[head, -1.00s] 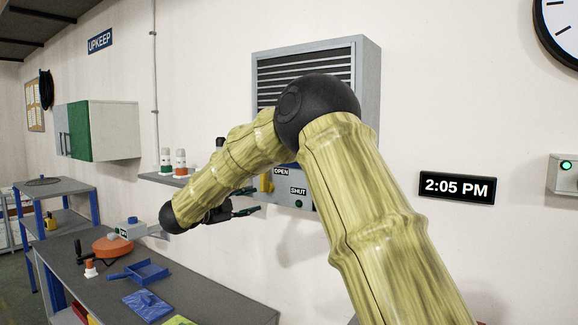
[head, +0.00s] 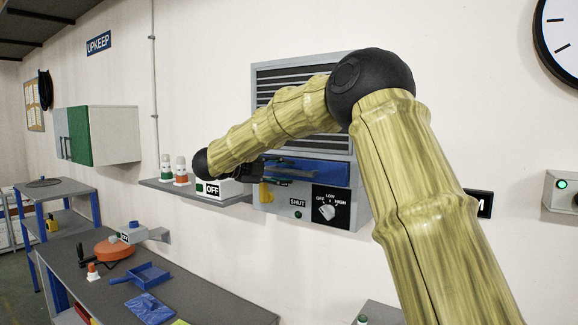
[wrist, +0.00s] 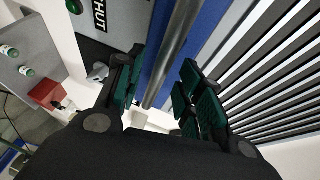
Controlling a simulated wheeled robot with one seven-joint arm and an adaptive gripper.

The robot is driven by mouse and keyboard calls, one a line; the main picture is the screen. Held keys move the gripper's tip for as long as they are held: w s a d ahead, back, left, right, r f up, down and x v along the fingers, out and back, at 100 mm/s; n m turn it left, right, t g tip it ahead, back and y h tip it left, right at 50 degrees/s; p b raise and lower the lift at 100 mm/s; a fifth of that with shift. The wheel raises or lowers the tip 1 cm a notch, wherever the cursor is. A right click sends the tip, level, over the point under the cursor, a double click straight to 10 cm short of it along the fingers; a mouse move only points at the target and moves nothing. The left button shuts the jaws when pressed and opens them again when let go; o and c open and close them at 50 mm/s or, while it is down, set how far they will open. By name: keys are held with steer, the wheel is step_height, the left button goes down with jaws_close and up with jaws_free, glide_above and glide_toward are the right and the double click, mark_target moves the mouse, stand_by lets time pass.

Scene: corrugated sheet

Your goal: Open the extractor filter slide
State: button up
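The extractor (head: 302,72) is a grey wall unit with dark louvres. Its blue filter slide (head: 320,172) spans the front below the louvres and also shows in the wrist view (wrist: 157,72). A grey metal bar handle (wrist: 180,35) runs along the slide. My gripper (head: 282,170) is at the left part of the slide. In the wrist view its dark green-padded fingers (wrist: 160,85) stand apart, with the bar between them and gaps visible. A SHUT label (head: 298,203) sits below the slide. The slide's left end is hidden behind my gripper.
A knob panel (head: 329,207) and a yellow part (head: 265,192) sit below the slide. A white box marked OFF (head: 218,190) and two small bottles stand on a wall shelf (head: 165,185) to the left. The bench (head: 205,290) is lower left.

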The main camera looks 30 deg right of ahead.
mark_target(307, 167)
steer(key=shift+d+f+p, duration=0.25)
steer(key=shift+d+p, duration=0.2)
steer(key=shift+d, duration=0.85)
jaws_close()
